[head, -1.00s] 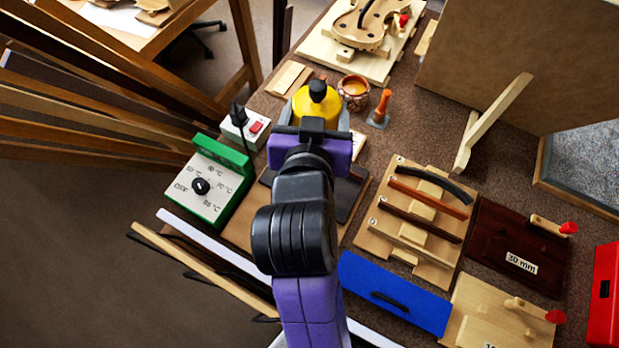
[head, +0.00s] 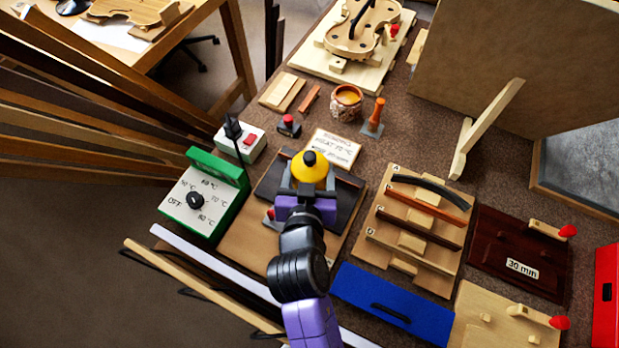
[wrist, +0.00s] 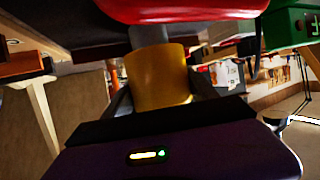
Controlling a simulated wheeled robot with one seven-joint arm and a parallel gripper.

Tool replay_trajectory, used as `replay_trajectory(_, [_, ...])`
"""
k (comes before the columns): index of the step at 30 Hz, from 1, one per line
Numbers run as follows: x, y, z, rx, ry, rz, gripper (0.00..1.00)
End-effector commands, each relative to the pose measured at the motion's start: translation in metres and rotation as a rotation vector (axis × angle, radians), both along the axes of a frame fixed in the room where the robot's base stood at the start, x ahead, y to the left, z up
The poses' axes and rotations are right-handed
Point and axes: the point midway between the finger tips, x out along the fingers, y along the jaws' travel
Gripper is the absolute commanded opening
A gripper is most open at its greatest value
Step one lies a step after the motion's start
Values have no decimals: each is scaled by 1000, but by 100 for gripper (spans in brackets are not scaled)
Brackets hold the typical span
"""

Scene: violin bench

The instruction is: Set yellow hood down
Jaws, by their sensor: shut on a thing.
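The yellow hood (head: 309,168) with a black knob on top shows in the head view over the dark plate (head: 343,207) on the bench. My gripper (head: 307,182) is shut on the hood, with its fingers on either side. In the wrist view the yellow hood (wrist: 160,82) sits between the fingers, with a grey neck above it. A large red rounded thing (wrist: 185,8) crosses the top of that view. I cannot tell whether the hood touches the plate. My gripper hides part of the plate.
A green control box (head: 206,201) with a dial stands to the left, and a white switch box (head: 240,138) behind it. A labelled card (head: 333,149), a small red-topped stand (head: 289,125) and a glue pot (head: 347,103) lie beyond. A strip rack (head: 417,222) stands to the right.

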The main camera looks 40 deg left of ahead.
Motion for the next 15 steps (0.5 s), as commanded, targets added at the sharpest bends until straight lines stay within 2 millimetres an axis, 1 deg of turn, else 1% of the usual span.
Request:
replay_trajectory(3, [-1, 0, -20, -4, 1, 1, 20])
replay_trajectory(6, [-1, 0, -32, -3, 0, 2, 20])
replay_trajectory(9, [0, 0, -37, -1, 0, 1, 20])
replay_trajectory(15, [0, 0, -38, 0, 0, 1, 20])
